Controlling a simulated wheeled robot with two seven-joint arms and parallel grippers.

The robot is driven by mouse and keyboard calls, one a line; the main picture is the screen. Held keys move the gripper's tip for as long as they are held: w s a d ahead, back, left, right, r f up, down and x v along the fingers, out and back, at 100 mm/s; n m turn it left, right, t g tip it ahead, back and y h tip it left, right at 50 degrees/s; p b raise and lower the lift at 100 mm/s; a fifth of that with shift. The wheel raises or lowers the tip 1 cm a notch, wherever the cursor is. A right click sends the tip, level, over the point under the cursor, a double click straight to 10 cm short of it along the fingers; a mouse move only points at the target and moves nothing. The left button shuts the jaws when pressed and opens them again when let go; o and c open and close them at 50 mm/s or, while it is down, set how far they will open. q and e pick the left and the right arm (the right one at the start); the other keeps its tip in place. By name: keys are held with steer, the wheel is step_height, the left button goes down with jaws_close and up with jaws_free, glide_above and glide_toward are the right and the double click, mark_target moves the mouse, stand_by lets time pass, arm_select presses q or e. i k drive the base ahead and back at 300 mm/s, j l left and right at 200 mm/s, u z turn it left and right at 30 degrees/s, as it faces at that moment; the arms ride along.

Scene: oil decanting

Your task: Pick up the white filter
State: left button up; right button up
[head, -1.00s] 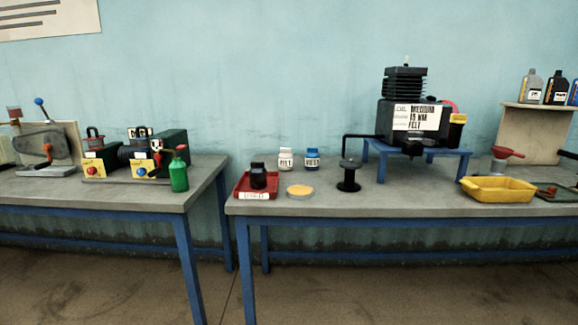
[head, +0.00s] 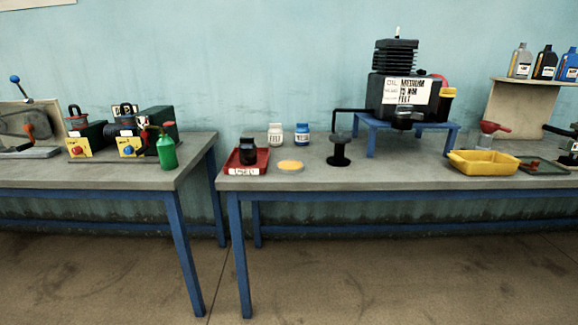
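A small white canister with a dark-lettered label, the white filter (head: 275,134), stands upright near the back of the right-hand table. A blue canister (head: 301,134) with a white label stands just to its right. Neither of my grippers shows in the head view, so nothing is seen touching the white filter.
The grey table (head: 386,178) also bears a red tray (head: 262,163) with a black canister (head: 247,151), a yellow disc (head: 290,166), a black spool-like stand (head: 339,152), a yellow basin (head: 484,163) and a compressor (head: 396,57) on a blue stand. A gap separates the left table (head: 120,179).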

mark_target(276, 136)
steer(key=i+j+z, duration=0.4)
steer(key=j, duration=0.25)
steer(key=i+j+z, duration=0.2)
steer(key=j, duration=0.15)
steer(key=k, duration=0.05)
